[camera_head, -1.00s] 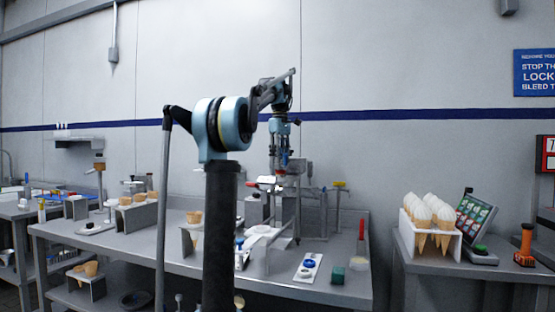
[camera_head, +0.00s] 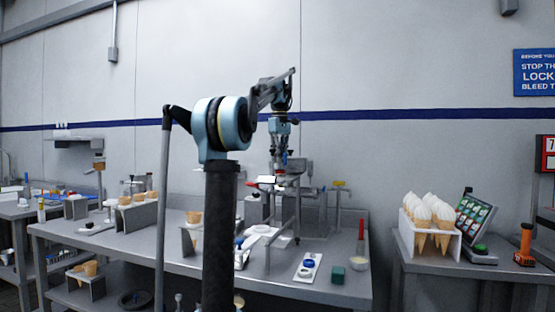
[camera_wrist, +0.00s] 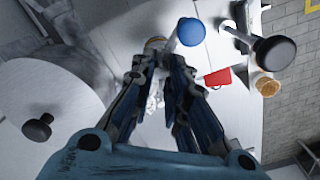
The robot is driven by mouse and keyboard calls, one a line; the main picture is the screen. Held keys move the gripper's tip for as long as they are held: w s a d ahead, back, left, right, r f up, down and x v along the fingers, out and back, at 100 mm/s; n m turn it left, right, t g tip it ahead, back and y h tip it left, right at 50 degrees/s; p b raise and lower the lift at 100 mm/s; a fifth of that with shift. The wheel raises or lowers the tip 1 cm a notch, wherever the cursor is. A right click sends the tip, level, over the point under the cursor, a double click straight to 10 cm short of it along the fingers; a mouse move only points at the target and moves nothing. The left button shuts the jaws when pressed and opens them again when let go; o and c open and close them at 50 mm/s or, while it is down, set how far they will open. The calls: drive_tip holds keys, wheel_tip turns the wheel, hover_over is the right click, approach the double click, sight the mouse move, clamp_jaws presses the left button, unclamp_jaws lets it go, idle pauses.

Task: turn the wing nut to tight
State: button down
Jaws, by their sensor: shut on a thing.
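My gripper (camera_head: 279,166) points down over the metal machine at the back of the middle table. In the wrist view my gripper (camera_wrist: 161,62) has its two dark blue fingers close around a small thing, with a narrow gap between them. A pale metallic shape (camera_wrist: 154,98) shows in that gap, and I take it for the wing nut. Its wings and its angle are mostly hidden by the fingers. In the head view the wing nut is too small and covered to make out.
In the wrist view a blue knob (camera_wrist: 190,31), a red piece (camera_wrist: 217,77) and a black knob (camera_wrist: 273,51) stand close to the fingers. A large pale disc (camera_wrist: 62,82) lies at left. A rack of filled cones (camera_head: 428,228) stands on the right table.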

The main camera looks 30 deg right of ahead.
drive_tip(key=m, duration=0.4)
drive_tip(key=shift+m, duration=0.3)
drive_tip(key=m, duration=0.3)
drive_tip(key=shift+m, duration=0.3)
drive_tip(key=m, duration=0.3)
drive_tip(key=shift+m, duration=2.1)
drive_tip(key=c, duration=1.5)
unclamp_jaws()
drive_tip(key=shift+c, duration=0.2)
